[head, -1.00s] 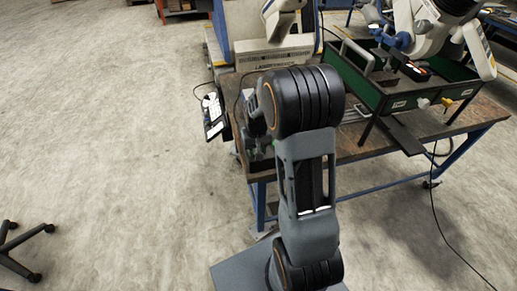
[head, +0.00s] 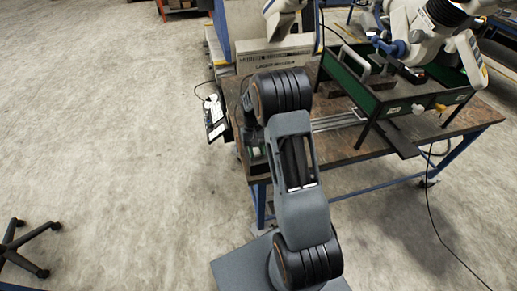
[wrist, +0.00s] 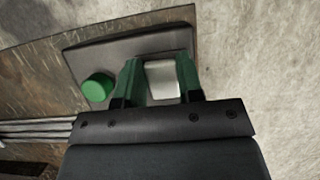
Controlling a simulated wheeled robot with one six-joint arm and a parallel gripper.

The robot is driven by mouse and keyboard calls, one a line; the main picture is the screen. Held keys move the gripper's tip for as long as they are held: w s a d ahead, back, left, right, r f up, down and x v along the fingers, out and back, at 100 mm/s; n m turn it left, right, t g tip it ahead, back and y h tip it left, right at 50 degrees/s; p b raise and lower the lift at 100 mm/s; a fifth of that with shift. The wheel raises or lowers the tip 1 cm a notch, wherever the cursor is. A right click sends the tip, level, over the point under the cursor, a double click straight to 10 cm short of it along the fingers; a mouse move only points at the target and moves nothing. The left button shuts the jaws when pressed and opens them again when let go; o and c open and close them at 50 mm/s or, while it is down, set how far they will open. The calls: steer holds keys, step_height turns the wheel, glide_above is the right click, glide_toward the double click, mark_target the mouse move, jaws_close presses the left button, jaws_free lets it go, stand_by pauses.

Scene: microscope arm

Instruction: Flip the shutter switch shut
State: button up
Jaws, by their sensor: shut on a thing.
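In the wrist view, my gripper (wrist: 158,75) has two green fingers, one on each side of a pale, whitish block (wrist: 162,80), and is shut on it. The block is on a dark grey box (wrist: 120,45), seemingly the shutter switch, though its exact position is hard to tell. A round green knob (wrist: 98,87) is on the same box, left of the fingers.
The box lies near the left edge of a brown workbench (head: 345,150), with bare floor beyond. Thin metal rods (head: 338,121) lie on the bench. A green-sided tray (head: 400,97) on legs stands at the right. A dark panel with white parts (head: 214,118) is at the bench's left edge.

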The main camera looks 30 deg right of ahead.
steer(key=o, duration=0.9)
steer(key=shift+o, duration=0.2)
steer(key=b+v, duration=0.1)
steer(key=v, duration=1.2)
steer(key=shift+r, duration=0.4)
steer(key=shift+w+d, duration=0.1)
